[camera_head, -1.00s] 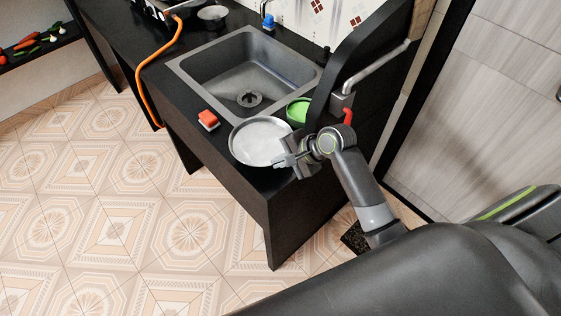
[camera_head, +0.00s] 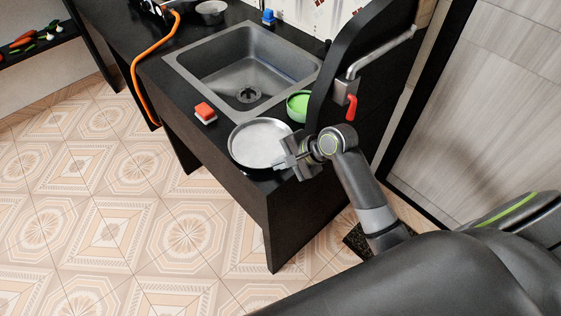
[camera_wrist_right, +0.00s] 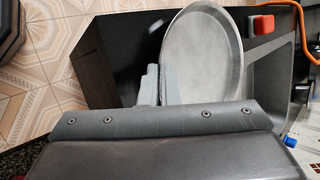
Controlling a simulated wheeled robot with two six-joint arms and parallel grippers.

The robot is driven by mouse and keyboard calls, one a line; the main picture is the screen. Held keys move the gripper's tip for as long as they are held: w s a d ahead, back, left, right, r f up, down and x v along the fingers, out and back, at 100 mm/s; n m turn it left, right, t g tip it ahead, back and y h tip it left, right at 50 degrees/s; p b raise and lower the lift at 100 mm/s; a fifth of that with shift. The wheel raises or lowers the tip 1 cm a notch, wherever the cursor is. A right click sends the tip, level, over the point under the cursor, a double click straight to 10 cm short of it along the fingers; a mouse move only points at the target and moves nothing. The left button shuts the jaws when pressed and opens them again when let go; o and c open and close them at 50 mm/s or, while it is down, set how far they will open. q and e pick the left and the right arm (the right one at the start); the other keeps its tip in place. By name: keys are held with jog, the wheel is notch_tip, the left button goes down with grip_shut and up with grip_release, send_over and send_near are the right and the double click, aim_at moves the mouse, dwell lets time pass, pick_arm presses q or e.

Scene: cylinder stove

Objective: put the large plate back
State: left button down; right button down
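The large plate (camera_head: 258,142) is a round, pale grey metal dish near the front right corner of the dark counter (camera_head: 234,180). My right gripper (camera_head: 282,164) is at its right front rim, with its two fingers close together there, and appears shut on it. In the right wrist view the plate (camera_wrist_right: 203,55) reaches out beyond the fingers (camera_wrist_right: 159,85). I cannot tell whether the plate touches the counter or hangs just above it. My left gripper is not in view.
A grey sink (camera_head: 240,75) lies behind the plate. A green bowl (camera_head: 299,106) and a red-and-white sponge (camera_head: 205,113) stand close by. A faucet (camera_head: 352,75) with a red handle is at the right. An orange hose (camera_head: 140,80) hangs over the front edge at the left.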

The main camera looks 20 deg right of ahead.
jog(key=shift+f, duration=0.5)
jog(key=c, duration=1.6)
grip_release()
jog(key=shift+f, duration=0.15)
jog(key=shift+s+f, duration=0.15)
jog(key=shift+s, duration=0.05)
jog(key=v, duration=0.6)
jog(key=p+v, duration=0.1)
jog(key=v, duration=0.4)
jog(key=p+v, duration=0.1)
jog(key=v, duration=0.5)
jog(key=shift+w+d+r, duration=0.1)
jog(key=shift+d+r, duration=0.05)
jog(key=shift+r, duration=0.3)
